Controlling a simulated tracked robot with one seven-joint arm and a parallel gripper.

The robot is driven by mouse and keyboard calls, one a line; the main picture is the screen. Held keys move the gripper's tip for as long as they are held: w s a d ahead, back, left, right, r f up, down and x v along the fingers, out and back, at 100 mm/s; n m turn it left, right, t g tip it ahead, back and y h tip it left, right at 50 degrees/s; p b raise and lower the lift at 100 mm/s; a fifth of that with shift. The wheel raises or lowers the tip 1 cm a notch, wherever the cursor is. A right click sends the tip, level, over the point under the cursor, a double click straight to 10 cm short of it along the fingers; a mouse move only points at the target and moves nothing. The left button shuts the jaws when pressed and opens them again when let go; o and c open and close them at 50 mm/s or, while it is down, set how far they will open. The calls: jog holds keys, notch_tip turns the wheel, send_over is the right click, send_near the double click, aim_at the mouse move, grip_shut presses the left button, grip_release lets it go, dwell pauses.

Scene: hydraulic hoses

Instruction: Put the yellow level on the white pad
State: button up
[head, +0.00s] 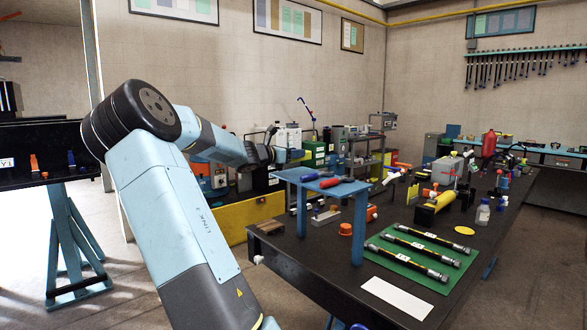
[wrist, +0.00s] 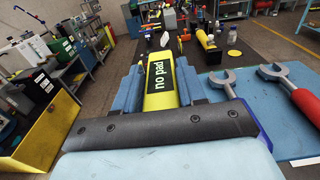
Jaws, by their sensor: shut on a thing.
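The yellow level (wrist: 161,97) is in my gripper (wrist: 159,75).
A green mat (head: 385,238) with hoses lies behind the pad.

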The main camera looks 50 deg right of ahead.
aim_at(294, 174)
jog(key=shift+f, duration=2.4)
jog(key=o, duration=1.1)
jog(key=shift+f, duration=0.1)
